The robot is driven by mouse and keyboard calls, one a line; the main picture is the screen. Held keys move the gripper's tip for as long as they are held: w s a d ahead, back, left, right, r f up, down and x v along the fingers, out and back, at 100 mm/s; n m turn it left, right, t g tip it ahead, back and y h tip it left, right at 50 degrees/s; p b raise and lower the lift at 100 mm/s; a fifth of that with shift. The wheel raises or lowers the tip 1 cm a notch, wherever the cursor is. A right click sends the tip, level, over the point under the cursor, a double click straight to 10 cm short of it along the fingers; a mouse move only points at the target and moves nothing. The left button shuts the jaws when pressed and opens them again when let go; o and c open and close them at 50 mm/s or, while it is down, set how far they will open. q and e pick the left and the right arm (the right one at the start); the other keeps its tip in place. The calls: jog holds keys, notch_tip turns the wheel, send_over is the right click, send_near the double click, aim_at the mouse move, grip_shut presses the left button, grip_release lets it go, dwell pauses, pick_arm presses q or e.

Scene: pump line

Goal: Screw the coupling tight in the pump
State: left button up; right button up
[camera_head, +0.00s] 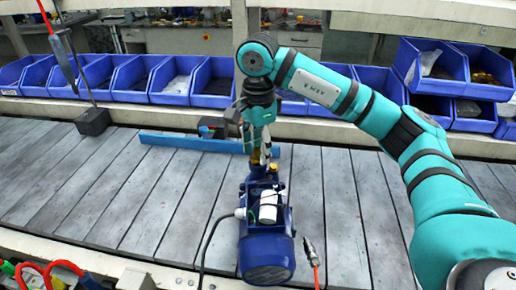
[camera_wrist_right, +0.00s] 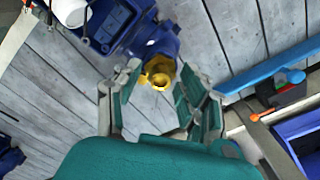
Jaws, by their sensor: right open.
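The blue pump (camera_head: 266,235) stands on the grey slatted worktop and carries a white cylinder on its side. It also shows at the top of the right wrist view (camera_wrist_right: 138,30). A brass coupling (camera_wrist_right: 159,72) sits at the pump's end, with a round opening facing up. My right gripper (camera_head: 258,146) points down over that end of the pump. In the right wrist view its fingers (camera_wrist_right: 160,86) are spread on either side of the coupling, with visible gaps. The head view partly hides the coupling behind the fingers. My left gripper is not in view.
A blue bar (camera_head: 180,142) lies across the worktop behind the pump. A dark block with a rod (camera_head: 93,121) stands at the left. Blue bins (camera_head: 129,78) line the back. A cable with a red end (camera_head: 312,258) lies right of the pump.

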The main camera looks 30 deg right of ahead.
jog(key=shift+n, duration=0.3)
jog(key=shift+n, duration=0.4)
grip_shut()
jog(key=m, duration=0.3)
